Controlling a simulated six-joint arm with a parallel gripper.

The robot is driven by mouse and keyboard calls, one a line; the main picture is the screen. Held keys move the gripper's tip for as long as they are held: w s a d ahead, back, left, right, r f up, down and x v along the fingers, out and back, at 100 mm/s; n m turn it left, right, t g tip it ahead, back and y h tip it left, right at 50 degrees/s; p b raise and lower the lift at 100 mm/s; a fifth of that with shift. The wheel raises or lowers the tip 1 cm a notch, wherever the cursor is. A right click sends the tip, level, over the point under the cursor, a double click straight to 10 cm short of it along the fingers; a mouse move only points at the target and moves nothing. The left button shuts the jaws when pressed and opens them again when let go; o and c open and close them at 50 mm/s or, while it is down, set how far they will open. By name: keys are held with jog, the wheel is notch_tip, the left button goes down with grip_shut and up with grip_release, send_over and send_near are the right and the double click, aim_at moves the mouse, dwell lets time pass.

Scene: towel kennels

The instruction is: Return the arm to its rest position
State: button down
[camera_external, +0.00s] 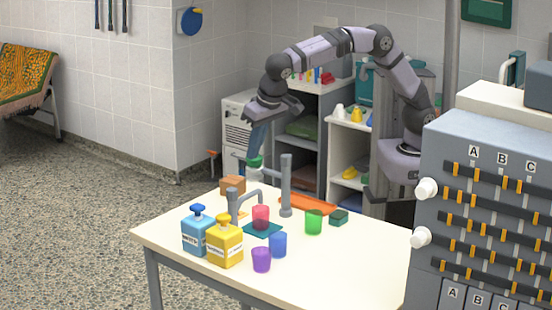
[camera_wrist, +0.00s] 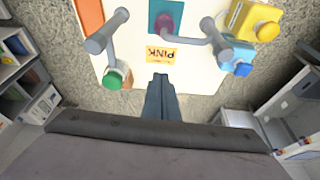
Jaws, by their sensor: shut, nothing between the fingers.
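My gripper (camera_external: 252,150) hangs at the end of my raised, arched arm, above the far left part of the table (camera_external: 365,262). Its fingers point down, close to a green piece (camera_external: 254,161) on the arm of a tall grey post (camera_external: 286,188). In the wrist view my gripper (camera_wrist: 160,79) is shut and empty, its tips near the table edge and a yellow card reading PINK (camera_wrist: 160,54). The green piece (camera_wrist: 117,77) shows left of the fingers there, apart from them.
Blue (camera_external: 198,236) and yellow bottles (camera_external: 225,246) stand left; purple (camera_external: 261,260), blue (camera_external: 278,245) and green cups (camera_external: 313,222) stand nearby. A labelled grey cabinet (camera_external: 480,220) is at right.

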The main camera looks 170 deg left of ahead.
jog(key=shift+w+a+r, duration=0.1)
jog(key=shift+w+r, duration=0.05)
jog(key=shift+r, duration=0.3)
